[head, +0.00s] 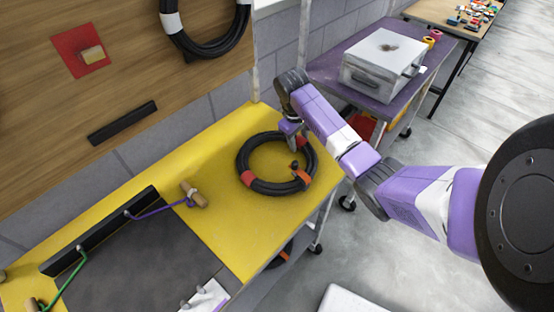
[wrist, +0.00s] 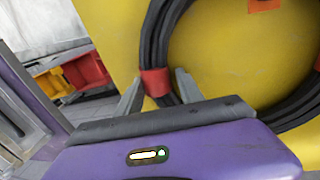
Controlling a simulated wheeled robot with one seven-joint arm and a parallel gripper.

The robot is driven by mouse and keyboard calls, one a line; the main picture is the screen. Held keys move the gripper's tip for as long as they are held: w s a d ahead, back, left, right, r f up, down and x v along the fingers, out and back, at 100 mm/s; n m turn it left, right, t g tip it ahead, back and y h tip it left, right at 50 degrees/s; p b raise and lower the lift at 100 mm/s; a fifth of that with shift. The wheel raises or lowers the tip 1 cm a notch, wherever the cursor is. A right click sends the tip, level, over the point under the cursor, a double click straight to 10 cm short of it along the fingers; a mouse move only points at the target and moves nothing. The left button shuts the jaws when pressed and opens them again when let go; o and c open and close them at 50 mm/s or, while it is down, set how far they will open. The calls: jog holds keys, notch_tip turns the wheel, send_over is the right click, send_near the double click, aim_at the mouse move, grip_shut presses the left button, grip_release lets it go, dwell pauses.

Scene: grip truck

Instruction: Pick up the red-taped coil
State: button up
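A black coil (head: 267,188) with red and orange-red tape bands lies flat on the yellow tabletop (head: 218,228). One red band (head: 248,179) is on its left side and an orange band (head: 303,177) on its right. My gripper (head: 291,140) is at the coil's far edge, where a bit of red tape shows beside it. In the wrist view my gripper (wrist: 159,76) is open, its two fingers on either side of the coil strand at a red tape band (wrist: 155,82). I cannot tell whether the fingers touch it.
Another black coil (head: 207,50) with white tape hangs on the wooden board (head: 120,60). A black rack (head: 100,232) with tools stands on the left of the table. A purple cart (head: 330,65) with a grey metal box (head: 382,62) stands behind my arm. Grey floor is clear at right.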

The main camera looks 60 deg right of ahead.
grip_shut()
jog(key=shift+w+r, duration=0.1)
jog(key=shift+r, duration=0.05)
dwell(1.0)
